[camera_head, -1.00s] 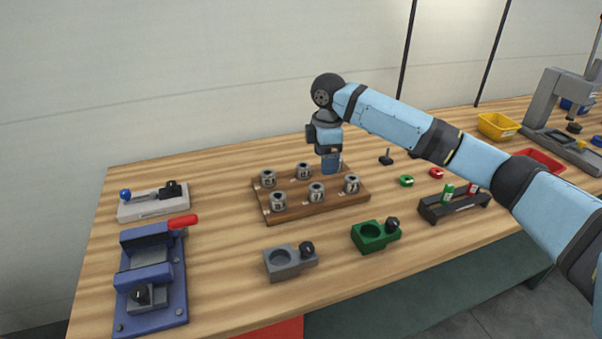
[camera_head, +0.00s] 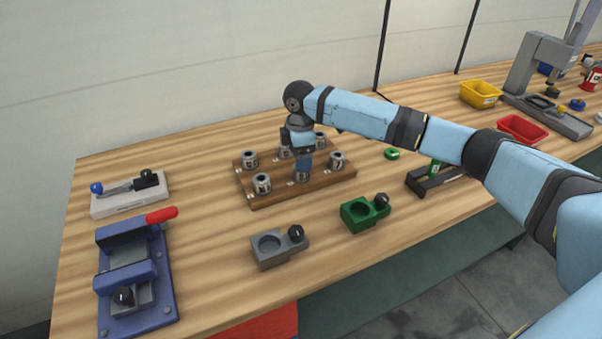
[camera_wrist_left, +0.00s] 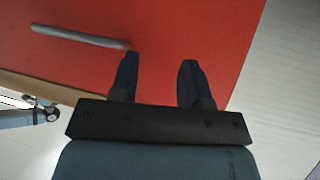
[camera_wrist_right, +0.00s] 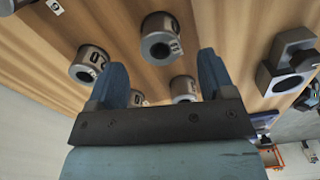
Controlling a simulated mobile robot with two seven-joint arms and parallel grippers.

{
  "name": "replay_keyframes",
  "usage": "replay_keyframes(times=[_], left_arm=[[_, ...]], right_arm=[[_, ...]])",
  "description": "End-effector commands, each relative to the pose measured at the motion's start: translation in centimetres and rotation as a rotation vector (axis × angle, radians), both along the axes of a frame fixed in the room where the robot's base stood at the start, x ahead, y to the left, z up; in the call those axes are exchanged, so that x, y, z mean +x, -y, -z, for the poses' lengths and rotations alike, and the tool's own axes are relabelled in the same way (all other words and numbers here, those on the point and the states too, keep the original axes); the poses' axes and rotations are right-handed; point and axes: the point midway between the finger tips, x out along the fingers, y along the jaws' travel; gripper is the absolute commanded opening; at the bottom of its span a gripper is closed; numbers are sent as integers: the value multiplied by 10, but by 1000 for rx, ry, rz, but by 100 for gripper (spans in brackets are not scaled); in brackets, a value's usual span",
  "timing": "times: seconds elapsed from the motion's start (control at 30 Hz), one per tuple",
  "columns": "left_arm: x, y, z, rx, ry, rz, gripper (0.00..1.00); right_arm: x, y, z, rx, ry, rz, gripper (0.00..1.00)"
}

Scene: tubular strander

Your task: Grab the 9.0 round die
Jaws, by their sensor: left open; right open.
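Several grey round dies stand on a brown wooden board (camera_head: 270,200) in two rows, among them a front-left die (camera_head: 262,183), a front-right die (camera_head: 337,160) and a back-left die (camera_head: 249,160). Their labels are too small to read, so I cannot tell which is the 9.0. My right gripper (camera_head: 303,176) is open, pointing down at the front-middle spot and hiding most of what is there. The right wrist view shows a die (camera_wrist_right: 161,38) beyond the open, empty fingers and another (camera_wrist_right: 90,62) to the left. My left gripper (camera_wrist_left: 157,75) is open and empty, facing a red surface.
A grey fixture (camera_head: 278,247) and a green fixture (camera_head: 364,212) stand in front of the board. A blue clamp device (camera_head: 135,280) and a light-grey one (camera_head: 130,196) are at left. A black rack (camera_head: 436,180), red tray (camera_head: 522,129) and yellow bin (camera_head: 480,94) lie right.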

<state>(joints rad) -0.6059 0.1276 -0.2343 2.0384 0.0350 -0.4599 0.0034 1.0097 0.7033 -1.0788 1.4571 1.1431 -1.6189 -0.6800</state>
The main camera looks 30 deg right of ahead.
Motion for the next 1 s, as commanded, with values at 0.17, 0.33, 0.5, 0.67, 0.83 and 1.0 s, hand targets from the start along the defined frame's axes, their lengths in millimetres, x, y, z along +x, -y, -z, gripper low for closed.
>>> replay_keyframes(times=[0.17,0.33,0.5,0.67,0.83,1.0], left_arm=[[0,-1,2,1,-2,-1,43],[0,-1,2,0,-3,-2,43],[0,1,1,-4,-4,-5,43],[1,2,1,-8,-3,-7,43],[1,3,0,-11,-1,-9,43],[1,3,0,-10,-1,-8,43]], right_arm=[[-3,3,30,-2,-4,0,76],[-3,3,41,-2,-1,0,76],[-3,3,42,-2,-1,0,76],[-3,3,42,-2,-1,0,48],[-3,3,42,-2,-1,0,9],[-2,3,40,0,1,0,4]])
